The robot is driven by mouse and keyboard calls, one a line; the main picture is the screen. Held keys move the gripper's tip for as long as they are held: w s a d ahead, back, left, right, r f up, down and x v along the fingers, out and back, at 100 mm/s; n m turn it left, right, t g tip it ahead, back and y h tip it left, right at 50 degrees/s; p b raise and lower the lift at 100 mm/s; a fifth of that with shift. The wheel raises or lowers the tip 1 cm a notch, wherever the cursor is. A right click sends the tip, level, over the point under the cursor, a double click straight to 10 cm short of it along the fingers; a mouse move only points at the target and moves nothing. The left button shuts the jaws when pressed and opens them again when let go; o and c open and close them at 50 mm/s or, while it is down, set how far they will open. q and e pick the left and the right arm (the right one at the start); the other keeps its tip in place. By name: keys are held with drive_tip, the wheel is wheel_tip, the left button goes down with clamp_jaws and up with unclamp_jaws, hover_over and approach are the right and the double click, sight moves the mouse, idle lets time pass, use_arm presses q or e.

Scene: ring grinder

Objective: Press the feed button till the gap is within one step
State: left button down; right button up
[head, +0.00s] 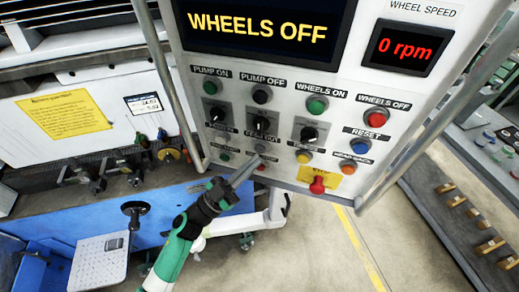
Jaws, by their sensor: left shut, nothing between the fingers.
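The control panel (285,125) fills the upper middle of the head view. Its display (258,25) reads "WHEELS OFF", and the wheel speed readout (404,50) shows 0 rpm. No gap value can be read. Another button there is mostly hidden behind my left gripper (257,160). My right gripper is out of view.
Three black selector knobs (309,134) sit above the bottom row. A red emergency stop (318,185) on yellow sticks out at the lower edge. Metal rails (432,110) flank the panel. A shelf with small blocks (457,201) stands at right; floor (330,250) below is clear.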

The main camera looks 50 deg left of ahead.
use_arm(q)
drive_tip(key=shift+w, duration=0.1)
idle(0.5)
drive_tip(key=shift+w+a, duration=0.2)
drive_tip(key=shift+w, duration=0.1)
drive_tip(key=shift+w+a, duration=0.25)
drive_tip(key=shift+w, duration=0.2)
idle(0.7)
drive_tip(key=shift+s, duration=0.1)
drive_tip(key=shift+s+d+p, duration=0.45)
drive_tip(key=shift+s+p, duration=0.1)
drive_tip(key=shift+s, duration=0.15)
drive_tip(key=shift+s, duration=0.1)
